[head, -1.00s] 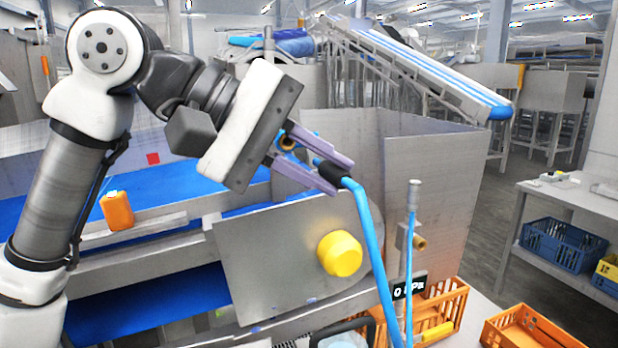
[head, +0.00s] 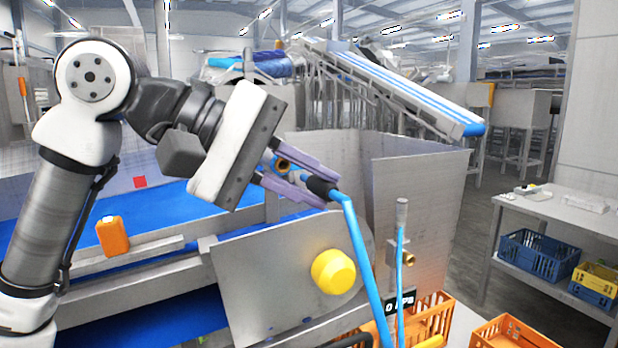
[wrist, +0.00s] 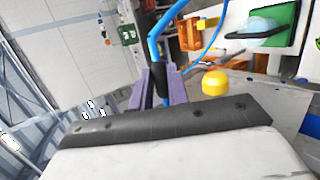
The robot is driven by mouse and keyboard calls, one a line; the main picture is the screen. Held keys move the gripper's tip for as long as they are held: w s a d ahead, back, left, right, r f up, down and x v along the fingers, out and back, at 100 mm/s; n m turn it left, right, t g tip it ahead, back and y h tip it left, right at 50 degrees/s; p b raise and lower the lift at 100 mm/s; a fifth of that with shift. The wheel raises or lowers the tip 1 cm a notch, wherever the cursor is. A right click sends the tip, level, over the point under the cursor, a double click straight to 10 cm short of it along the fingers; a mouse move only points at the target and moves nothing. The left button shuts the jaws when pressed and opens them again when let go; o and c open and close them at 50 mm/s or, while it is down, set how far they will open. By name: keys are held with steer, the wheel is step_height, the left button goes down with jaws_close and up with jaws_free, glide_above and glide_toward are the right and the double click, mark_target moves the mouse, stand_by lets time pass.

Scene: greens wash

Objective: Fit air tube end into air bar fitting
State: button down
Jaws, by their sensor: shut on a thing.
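My gripper (head: 326,192) is shut on the black sleeve (head: 319,187) near the end of the blue air tube (head: 359,247). The tube bends down from the fingers toward the orange crates. In the wrist view the sleeve (wrist: 155,84) sits between the purple fingers (wrist: 160,82), with a short blue piece showing past it. A brass ring (head: 284,166), which looks like the air bar fitting, shows between the fingers in the head view, apart from the sleeve. Its depth relative to the fingers is unclear, and the bar is mostly hidden.
A metal plate with a yellow knob (head: 333,271) stands below my gripper. A post with a brass part (head: 407,259) and thin blue hose stands right. Orange crates (head: 430,318) are at the front. An orange bottle (head: 112,235) stands by the blue belt. A side table (head: 560,208) is at right.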

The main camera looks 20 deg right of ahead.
mark_target(278, 164)
steer(key=shift+w+a+p, duration=0.1)
steer(key=shift+w+p, duration=0.65)
steer(key=shift+w, duration=1.95)
steer(key=shift+w, duration=1.35)
steer(key=c, duration=1.3)
jaws_free()
steer(key=shift+w, duration=0.15)
steer(key=shift+a, duration=0.15)
